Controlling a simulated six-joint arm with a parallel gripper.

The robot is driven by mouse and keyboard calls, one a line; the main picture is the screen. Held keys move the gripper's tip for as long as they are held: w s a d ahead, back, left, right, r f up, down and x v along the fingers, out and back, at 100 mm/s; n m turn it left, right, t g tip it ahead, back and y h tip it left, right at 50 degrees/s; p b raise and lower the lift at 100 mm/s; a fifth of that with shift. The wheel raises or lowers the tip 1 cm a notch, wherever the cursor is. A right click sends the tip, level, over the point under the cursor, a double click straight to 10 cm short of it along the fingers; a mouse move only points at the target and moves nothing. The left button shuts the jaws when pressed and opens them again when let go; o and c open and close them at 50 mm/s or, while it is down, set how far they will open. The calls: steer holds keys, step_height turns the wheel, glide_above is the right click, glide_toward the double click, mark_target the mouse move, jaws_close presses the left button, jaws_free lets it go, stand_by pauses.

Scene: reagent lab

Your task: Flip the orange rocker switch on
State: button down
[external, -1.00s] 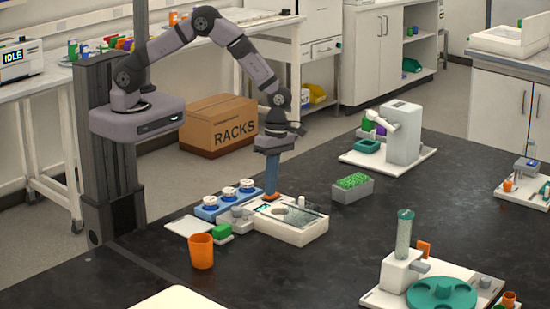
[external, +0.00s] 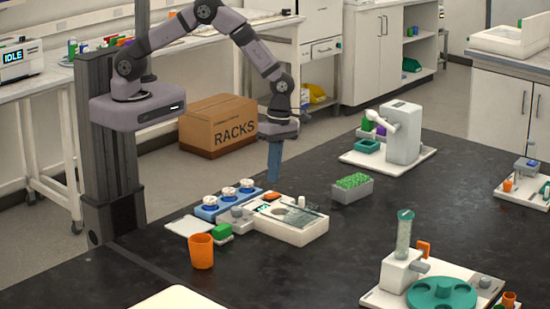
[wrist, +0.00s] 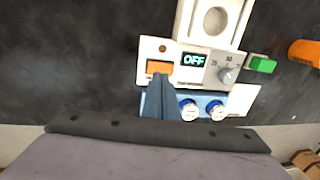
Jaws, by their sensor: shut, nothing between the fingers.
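The orange rocker switch (wrist: 159,67) sits in the left part of a white device's control panel in the wrist view. It shows small in the external view (external: 272,196). The white device (external: 305,236) stands on the dark bench, and its display (wrist: 194,60) reads OFF. My gripper (external: 273,180) is shut and empty, pointing down, with its blue fingers above the bench behind the device and apart from the switch. In the wrist view the fingertips (wrist: 158,78) appear just below the switch and overlap its lower edge. The switch's tilt is too small to tell.
A grey knob (wrist: 227,75) is right of the display. A blue rack with white and blue round caps (external: 229,194) stands beside the device. A green block (external: 222,230), an orange cup (external: 201,252) and a grey box of green items (external: 352,187) are nearby.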

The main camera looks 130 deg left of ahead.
steer(key=shift+w+a+r+b, duration=0.15)
steer(key=shift+a+r+b, duration=0.05)
steer(key=shift+r+b, duration=0.65)
step_height(320, 180, up, 9)
steer(key=a+b, duration=0.1)
steer(key=b, duration=0.1)
steer(key=shift+f+b, duration=0.2)
steer(key=shift+b, duration=0.15)
steer(key=shift+f+b, duration=0.2)
steer(key=shift+b, duration=0.75)
steer(key=shift+w+d+b, duration=0.1)
steer(key=shift+d+b, duration=0.1)
steer(key=shift+b, duration=0.95)
steer(key=shift+d+r+b, duration=0.1)
steer(key=shift+d+b, duration=0.1)
steer(key=shift+b, duration=0.55)
steer(key=shift+r, duration=0.3)
steer(key=shift+d+f, duration=0.1)
steer(key=shift+f, duration=0.05)
